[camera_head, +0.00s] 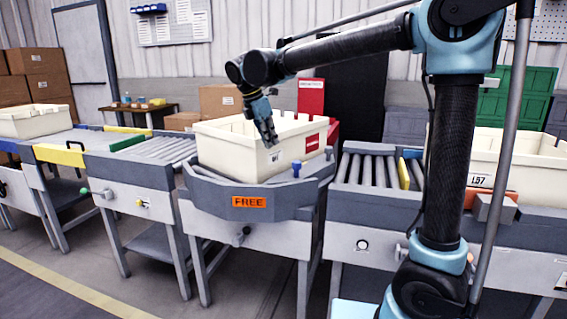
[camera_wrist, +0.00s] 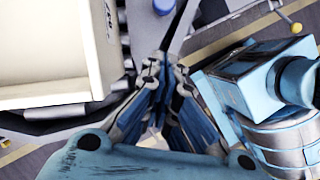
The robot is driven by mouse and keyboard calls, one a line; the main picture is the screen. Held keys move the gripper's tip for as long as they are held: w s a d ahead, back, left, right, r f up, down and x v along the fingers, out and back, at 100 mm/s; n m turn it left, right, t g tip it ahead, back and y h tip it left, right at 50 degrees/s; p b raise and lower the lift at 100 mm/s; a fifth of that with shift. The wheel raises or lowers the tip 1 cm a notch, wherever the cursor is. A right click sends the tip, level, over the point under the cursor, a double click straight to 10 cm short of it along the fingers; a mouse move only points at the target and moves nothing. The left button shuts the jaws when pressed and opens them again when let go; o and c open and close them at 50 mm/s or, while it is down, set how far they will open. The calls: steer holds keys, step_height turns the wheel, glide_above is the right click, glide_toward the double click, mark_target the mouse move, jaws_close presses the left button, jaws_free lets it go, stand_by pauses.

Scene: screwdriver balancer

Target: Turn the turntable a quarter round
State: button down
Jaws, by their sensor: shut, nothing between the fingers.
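The turntable (camera_head: 225,208) is a grey angular platform on legs between two roller conveyors, with an orange sign reading FREE (camera_head: 249,202) on its front. A cream tote (camera_head: 225,152) sits on it, upright; part of it shows in the wrist view (camera_wrist: 45,50). A small post with a blue knob (camera_head: 297,165) stands at the turntable's right front rim; a blue knob (camera_wrist: 163,6) also shows in the wrist view. My gripper (camera_head: 268,138) is shut and empty, pointing down by the tote's front side in the head view. Whether it touches the tote cannot be told.
A roller conveyor (camera_head: 160,148) adjoins on the left, with a cream tote (camera_head: 35,121) farther left. A red box (camera_head: 311,96) stands behind the turntable. Floor in front is clear.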

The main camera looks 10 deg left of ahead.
steer(key=a, duration=0.2)
glide_toward(285, 180)
steer(key=shift+s+a+f, duration=0.25)
steer(key=shift+s+f, duration=0.05)
steer(key=shift+f, duration=0.15)
steer(key=shift+w+d+f, duration=0.25)
steer(key=shift+w+d, duration=0.75)
steer(key=shift+w, duration=0.1)
steer(key=shift+w+d, duration=0.4)
steer(key=shift+w, duration=0.1)
steer(key=shift+n, duration=0.3)
